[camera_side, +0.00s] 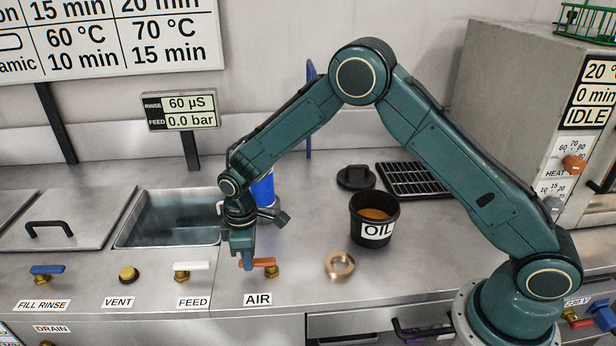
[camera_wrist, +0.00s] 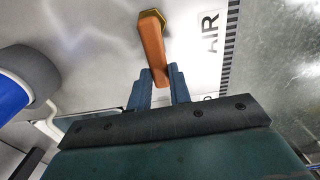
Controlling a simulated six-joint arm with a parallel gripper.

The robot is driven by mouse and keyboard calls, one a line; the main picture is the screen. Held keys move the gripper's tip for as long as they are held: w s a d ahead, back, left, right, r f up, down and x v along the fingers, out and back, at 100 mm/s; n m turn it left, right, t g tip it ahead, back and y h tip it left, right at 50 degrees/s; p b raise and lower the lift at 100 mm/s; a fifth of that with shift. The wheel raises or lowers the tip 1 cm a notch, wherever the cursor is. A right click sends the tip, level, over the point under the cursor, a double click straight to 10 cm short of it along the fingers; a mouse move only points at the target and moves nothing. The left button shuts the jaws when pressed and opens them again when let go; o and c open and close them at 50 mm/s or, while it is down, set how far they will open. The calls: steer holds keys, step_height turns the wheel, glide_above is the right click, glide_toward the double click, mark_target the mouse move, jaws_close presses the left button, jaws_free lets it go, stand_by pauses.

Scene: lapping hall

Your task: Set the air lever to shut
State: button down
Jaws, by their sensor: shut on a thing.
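The air lever (camera_side: 264,262) is an orange handle on a brass valve behind the AIR label (camera_side: 257,299) on the steel counter. In the side view the handle lies crosswise, along the counter's front edge. My gripper (camera_side: 246,262) points down at the left end of this handle. In the wrist view the orange lever (camera_wrist: 151,48) runs from its brass nut down between the two blue fingers of my gripper (camera_wrist: 160,85). The fingers are shut on the lever's free end.
The white FEED lever (camera_side: 191,266) is to the left, with the yellow VENT button (camera_side: 129,274) beyond it. A copper ring (camera_side: 340,266) and a black OIL pot (camera_side: 374,220) are to the right. A blue container (camera_side: 264,190) stands behind my gripper. An open basin (camera_side: 170,219) lies at back left.

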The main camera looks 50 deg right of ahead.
steer(key=shift+s, duration=0.1)
steer(key=c, duration=1.3)
jaws_free()
step_height(320, 180, up, 14)
steer(key=shift+f, duration=0.1)
